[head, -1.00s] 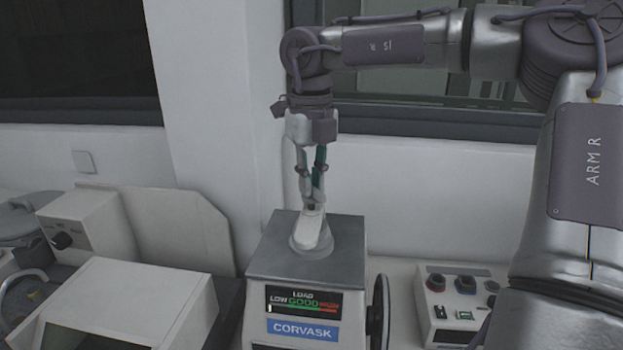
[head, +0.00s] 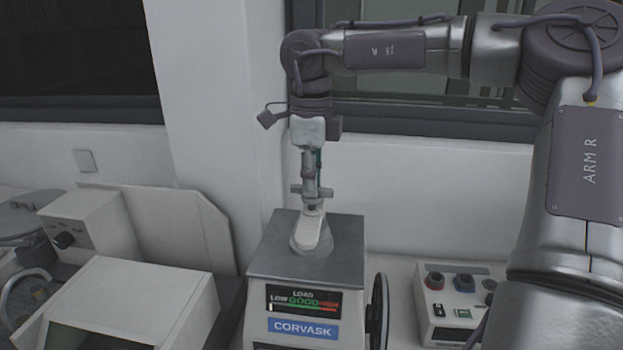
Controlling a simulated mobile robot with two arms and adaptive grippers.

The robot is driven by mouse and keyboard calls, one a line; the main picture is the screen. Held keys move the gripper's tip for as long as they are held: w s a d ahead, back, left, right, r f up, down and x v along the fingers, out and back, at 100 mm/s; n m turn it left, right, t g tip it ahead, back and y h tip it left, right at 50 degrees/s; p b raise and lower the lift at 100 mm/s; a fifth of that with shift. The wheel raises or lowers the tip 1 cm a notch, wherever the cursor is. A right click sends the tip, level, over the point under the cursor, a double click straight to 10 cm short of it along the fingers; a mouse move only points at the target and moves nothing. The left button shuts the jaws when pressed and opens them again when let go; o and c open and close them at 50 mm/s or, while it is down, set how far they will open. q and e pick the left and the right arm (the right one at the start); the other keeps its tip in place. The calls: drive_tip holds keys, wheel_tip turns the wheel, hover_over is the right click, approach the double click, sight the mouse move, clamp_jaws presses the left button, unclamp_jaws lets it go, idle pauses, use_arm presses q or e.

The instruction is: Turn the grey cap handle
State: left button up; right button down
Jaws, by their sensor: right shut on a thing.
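The grey cap handle (head: 311,235) stands on the flat grey top of the mounting press (head: 265,262), labelled CORVASK. Its light-coloured bar runs across a round base and slants towards the front right. My right gripper (head: 313,205) points straight down from above and is shut on the upper end of the handle. The fingers now show nearly edge-on, one in front of the other, so the far finger is mostly hidden. My left gripper is not in view.
The press front has a LOAD scale (head: 303,301) reading low, good and high. A dark handwheel (head: 377,310) is on its right side. A control box (head: 458,300) with knobs stands at right. A white box (head: 125,300) and a knobbed machine (head: 85,235) stand at left.

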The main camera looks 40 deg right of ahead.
drive_tip(key=shift+n, duration=0.3)
drive_tip(key=c, duration=1.2)
unclamp_jaws()
drive_tip(key=shift+r, duration=0.1)
wheel_tip(320, 180, up, 12)
